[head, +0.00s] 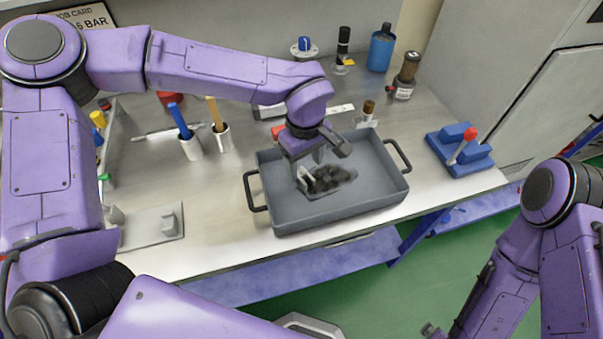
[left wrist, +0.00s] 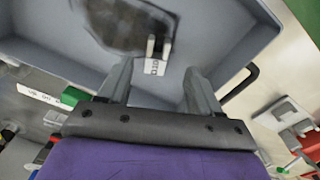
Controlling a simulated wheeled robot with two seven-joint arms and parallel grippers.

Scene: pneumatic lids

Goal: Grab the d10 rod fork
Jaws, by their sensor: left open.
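The d10 rod fork is a small pale two-pronged piece with a D10 mark (left wrist: 153,65). It lies in the grey tray (head: 385,200), beside a dark mottled patch or heap (head: 332,178). In the head view a pale piece (head: 303,178), seemingly the fork, shows under my left gripper (head: 309,165). My left gripper is open and reaches down into the tray. In the left wrist view the fork appears between and slightly beyond the two fingers (left wrist: 158,80), touching neither that I can see. My right arm is at the lower right; its fingers are not visible.
The tray has raised walls and black side handles (head: 256,192). Cups with blue and wooden handles (head: 190,147) stand left, a grey plate fixture (head: 152,227) front left, a blue fixture with a red knob (head: 460,150) right. Bottles (head: 381,48) stand behind.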

